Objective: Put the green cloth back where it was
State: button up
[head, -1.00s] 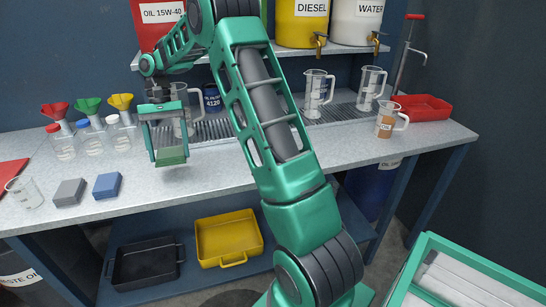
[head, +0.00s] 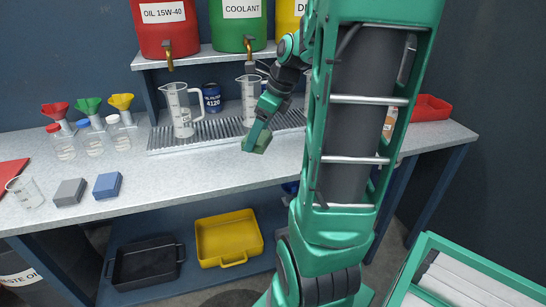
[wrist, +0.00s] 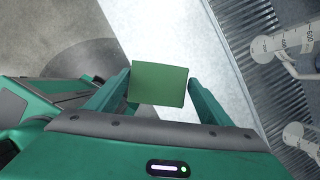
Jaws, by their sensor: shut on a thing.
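The green cloth (head: 258,142) is a small folded block held between the fingertips of my gripper (head: 256,136). In the head view it is above the workbench, in front of the metal drip grate. In the wrist view the green cloth (wrist: 160,84) sits squarely between the two fingers of my gripper (wrist: 160,88). A grey folded cloth (head: 70,192) and a blue folded cloth (head: 107,185) lie side by side at the left front of the workbench (head: 215,172).
Measuring jugs (head: 183,110) stand on the drip grate (head: 205,133). Funnels and capped bottles (head: 91,140) stand at the left. The bench front between the blue cloth and my gripper is clear. A red tray (head: 431,108) is at the right.

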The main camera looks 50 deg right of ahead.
jog(key=shift+s+d+m+h, duration=0.2)
jog(key=shift+s+m+h, duration=0.1)
jog(key=shift+s+m, duration=0.55)
jog(key=shift+s+d+f, duration=0.1)
jog(key=shift+d, duration=0.15)
jog(key=w+d+f, duration=0.1)
jog(key=d+f, duration=0.1)
jog(key=d, duration=0.1)
jog(key=w+d+f, duration=0.1)
jog(key=d+f, duration=0.1)
jog(key=d, duration=0.2)
jog(key=w+d+f, duration=0.1)
jog(key=d+f, duration=0.1)
jog(key=d, duration=0.1)
jog(key=shift+w+d+f, duration=0.25)
jog(key=shift+w+f, duration=0.15)
jog(key=shift+f, duration=2)
jog(key=o, duration=1)
jog(key=shift+f, duration=0.1)
